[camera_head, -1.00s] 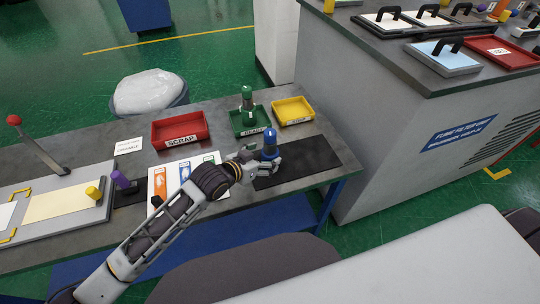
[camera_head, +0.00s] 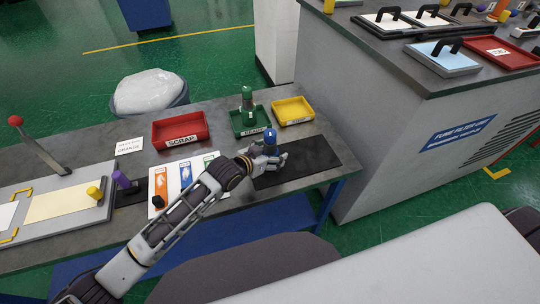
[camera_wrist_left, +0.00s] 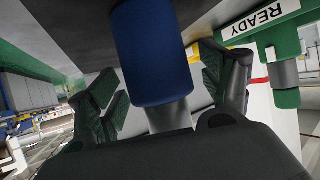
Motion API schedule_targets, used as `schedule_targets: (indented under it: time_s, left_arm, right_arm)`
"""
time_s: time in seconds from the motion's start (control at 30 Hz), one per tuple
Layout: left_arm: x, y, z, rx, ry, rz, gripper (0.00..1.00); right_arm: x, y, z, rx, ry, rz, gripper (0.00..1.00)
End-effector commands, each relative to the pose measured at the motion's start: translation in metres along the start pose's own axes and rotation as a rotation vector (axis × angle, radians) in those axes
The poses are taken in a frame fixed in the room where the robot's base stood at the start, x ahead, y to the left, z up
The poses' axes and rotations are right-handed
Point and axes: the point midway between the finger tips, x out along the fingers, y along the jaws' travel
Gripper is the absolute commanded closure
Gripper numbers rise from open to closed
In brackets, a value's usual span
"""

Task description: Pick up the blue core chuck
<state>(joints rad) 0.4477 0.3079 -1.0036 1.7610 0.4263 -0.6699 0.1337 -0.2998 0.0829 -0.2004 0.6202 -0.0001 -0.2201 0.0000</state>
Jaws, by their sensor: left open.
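The blue core chuck (camera_head: 270,137) stands upright at the left part of the black mat (camera_head: 309,160), in front of the green tray. Its lower part is hidden by my left gripper (camera_head: 270,160). The fingers are spread, with a visible gap on each side of the chuck. My right gripper is not in view.
A green READY tray (camera_head: 259,120) holding a green chuck (camera_head: 247,100) is just behind. A yellow tray (camera_head: 308,107) and a red SCRAP tray (camera_head: 160,144) flank it. A colour chart (camera_head: 166,205) lies left of my gripper. The mat's right side is clear.

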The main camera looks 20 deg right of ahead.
Motion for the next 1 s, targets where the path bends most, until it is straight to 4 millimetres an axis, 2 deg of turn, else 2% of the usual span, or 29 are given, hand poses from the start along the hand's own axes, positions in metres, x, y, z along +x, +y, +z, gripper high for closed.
schedule_targets:
  time_s: [0.27,0.3,0.87,0.9,1.0]
  left_arm:
    - [-0.0002,0.0,0.0003,0.0,0.0,0.0,0.21]
    - [-0.0002,0.0,0.0003,0.0,0.0,0.0,0.23]
    - [-0.0007,0.0001,-0.002,0.001,0.004,0.0,0.95]
    - [-0.0006,0.0001,-0.002,0.001,0.004,0.0,0.98]
    - [-0.0006,0.0,-0.002,0.001,0.004,0.0,0.98]
  right_arm:
    - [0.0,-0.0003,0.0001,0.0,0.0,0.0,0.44]
    - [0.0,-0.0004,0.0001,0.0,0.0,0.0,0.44]
    - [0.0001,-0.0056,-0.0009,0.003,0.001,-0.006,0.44]
    - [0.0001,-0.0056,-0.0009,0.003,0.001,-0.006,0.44]
    - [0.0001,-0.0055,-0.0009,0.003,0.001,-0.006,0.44]
